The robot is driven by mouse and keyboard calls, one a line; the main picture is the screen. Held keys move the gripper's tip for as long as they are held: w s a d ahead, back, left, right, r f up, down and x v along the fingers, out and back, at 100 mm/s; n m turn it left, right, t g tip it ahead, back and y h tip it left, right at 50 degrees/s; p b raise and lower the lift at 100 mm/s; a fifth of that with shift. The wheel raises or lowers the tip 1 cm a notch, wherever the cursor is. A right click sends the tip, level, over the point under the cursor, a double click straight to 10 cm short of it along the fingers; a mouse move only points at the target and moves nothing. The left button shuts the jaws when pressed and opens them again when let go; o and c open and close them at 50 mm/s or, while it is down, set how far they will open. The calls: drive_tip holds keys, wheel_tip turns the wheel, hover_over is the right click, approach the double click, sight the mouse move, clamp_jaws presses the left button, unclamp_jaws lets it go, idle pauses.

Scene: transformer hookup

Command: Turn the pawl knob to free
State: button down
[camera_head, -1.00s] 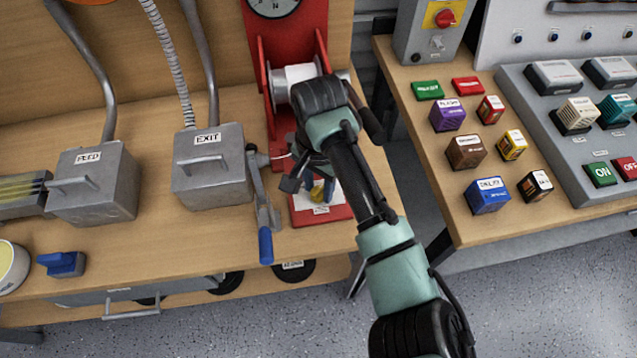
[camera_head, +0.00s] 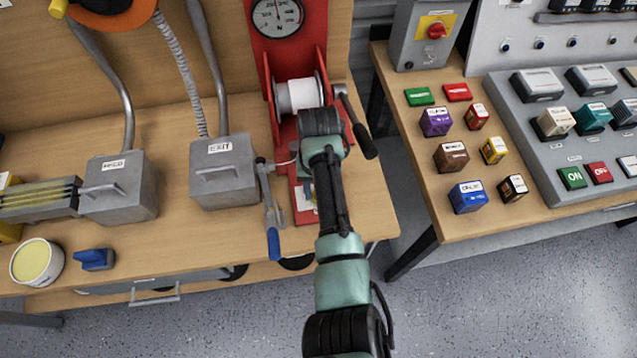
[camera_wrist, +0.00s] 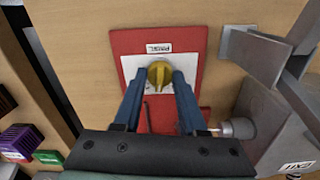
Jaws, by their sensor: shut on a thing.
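The pawl knob (camera_wrist: 160,74) is yellow and sits on a white plate (camera_wrist: 134,66) on a red base, under a label reading PAWL (camera_wrist: 159,47). My gripper (camera_wrist: 160,80) has its two blue fingers on either side of the knob in the wrist view, shut on it. In the head view my arm covers the knob and my gripper. Part of the red base (camera_head: 303,205) shows beside my arm. The red winch stand (camera_head: 318,52) holds a white spool (camera_head: 298,95) and a dial gauge (camera_head: 277,15) above it.
A blue-handled lever (camera_head: 272,240) stands left of the base, beside the grey EXIT box (camera_head: 223,172). A black-handled crank (camera_head: 362,140) is right of the spool. The right table carries several coloured blocks, including a blue one (camera_head: 468,197).

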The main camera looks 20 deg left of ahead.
drive_tip(key=n+p, duration=0.1)
drive_tip(key=n, duration=0.4)
drive_tip(key=shift+r+n+p, duration=0.1)
drive_tip(key=shift+n+p, duration=0.2)
drive_tip(key=shift+p, duration=0.05)
drive_tip(key=n, duration=0.4)
drive_tip(key=shift+n+p, duration=0.4)
drive_tip(key=shift+c, duration=2.3)
unclamp_jaws()
wheel_tip(320, 180, up, 13)
